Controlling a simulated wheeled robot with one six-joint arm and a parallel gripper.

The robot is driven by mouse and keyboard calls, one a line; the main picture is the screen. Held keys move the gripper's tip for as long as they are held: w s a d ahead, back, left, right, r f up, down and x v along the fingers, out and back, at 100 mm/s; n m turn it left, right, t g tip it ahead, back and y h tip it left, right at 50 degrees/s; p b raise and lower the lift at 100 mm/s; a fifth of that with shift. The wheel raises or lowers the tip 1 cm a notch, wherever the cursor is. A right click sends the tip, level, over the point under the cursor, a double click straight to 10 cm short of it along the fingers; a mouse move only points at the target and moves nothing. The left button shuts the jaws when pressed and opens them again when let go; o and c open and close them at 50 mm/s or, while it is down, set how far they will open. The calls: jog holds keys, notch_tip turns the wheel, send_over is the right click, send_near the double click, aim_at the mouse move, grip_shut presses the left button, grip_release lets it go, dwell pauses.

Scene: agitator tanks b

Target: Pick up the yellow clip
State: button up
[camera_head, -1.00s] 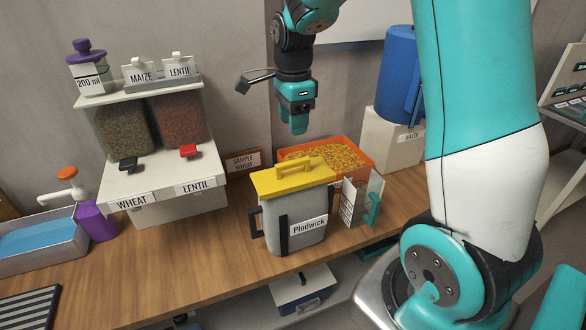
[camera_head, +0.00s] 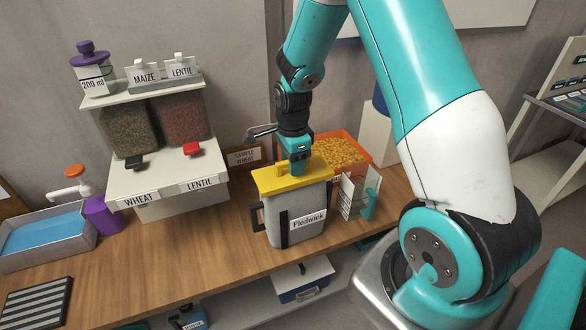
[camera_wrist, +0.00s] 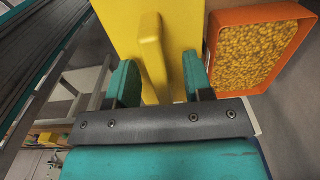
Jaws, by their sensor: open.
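The yellow clip (camera_head: 275,182) appears to be the yellow cap with a raised bar on the grey Plodwick container (camera_head: 305,200); no separate clip shows. My gripper (camera_head: 298,168) points down right over it and hides part of the raised bar. In the wrist view my gripper (camera_wrist: 160,82) is open, with one teal finger on each side of the yellow raised bar (camera_wrist: 151,45). The fingers look apart from the bar. I cannot tell how deep they reach.
An orange bin of yellow grain (camera_head: 348,151) stands close behind on the right. A clear holder with a card (camera_head: 347,195) is right of the container. Grain dispensers (camera_head: 150,185) stand left. The wooden counter (camera_head: 190,255) has free room in front.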

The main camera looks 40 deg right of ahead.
grip_shut()
jog(key=shift+r, duration=0.15)
